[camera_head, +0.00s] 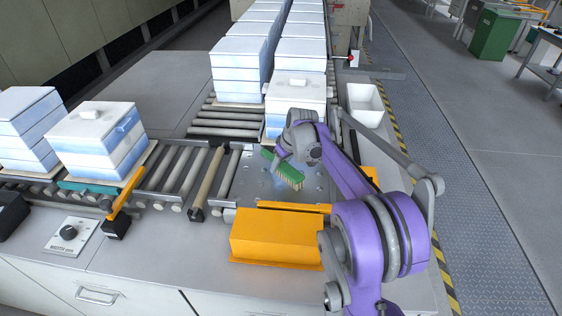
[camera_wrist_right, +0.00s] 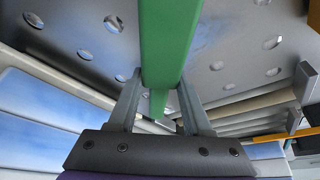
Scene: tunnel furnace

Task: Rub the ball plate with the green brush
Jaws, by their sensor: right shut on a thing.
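The green brush (camera_head: 294,173), with pale bristles, is over the ball plate in the head view. Its green body (camera_wrist_right: 168,42) runs between the fingers in the right wrist view. My right gripper (camera_wrist_right: 160,98) is shut on it. The gripper shows partly in the head view (camera_head: 281,160), under the purple arm. The ball plate (camera_head: 248,184) is a grey metal sheet with round ball spots and bluish smudges, which also shows in the wrist view (camera_wrist_right: 228,62). The bristles appear at or close to its surface; contact is not clear. My left gripper is not in view.
An orange box (camera_head: 276,238) stands in front of the plate. Rollers (camera_head: 178,168) lie to its left, with stacked white-blue blocks (camera_head: 97,138) beyond. More stacks (camera_head: 295,90) stand behind the plate. A white bin (camera_head: 364,103) is at the right back.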

